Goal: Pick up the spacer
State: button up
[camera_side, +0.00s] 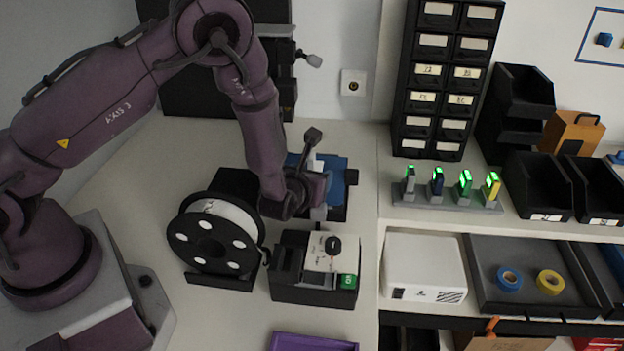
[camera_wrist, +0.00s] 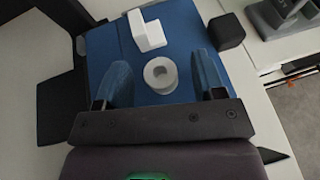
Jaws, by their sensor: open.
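The spacer, a short light-grey ring with a round hole (camera_wrist: 160,75), sits upright on a blue surface (camera_wrist: 185,30) in the wrist view. My gripper (camera_wrist: 161,66) is open, with one blue finger left of the spacer and one right of it. Gaps show between the spacer and both fingers, and nothing is held. In the side view my gripper (camera_side: 319,212) is low over the blue surface (camera_side: 338,168). I cannot make out the spacer there; my wrist covers that area.
A white stepped block (camera_wrist: 147,30) stands beyond the spacer, and a black cube (camera_wrist: 227,32) lies to its right. In the side view, a black-and-white spool (camera_side: 213,235) and a black box with a white panel (camera_side: 315,290) stand close to my gripper.

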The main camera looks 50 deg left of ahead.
jog(key=c, duration=1)
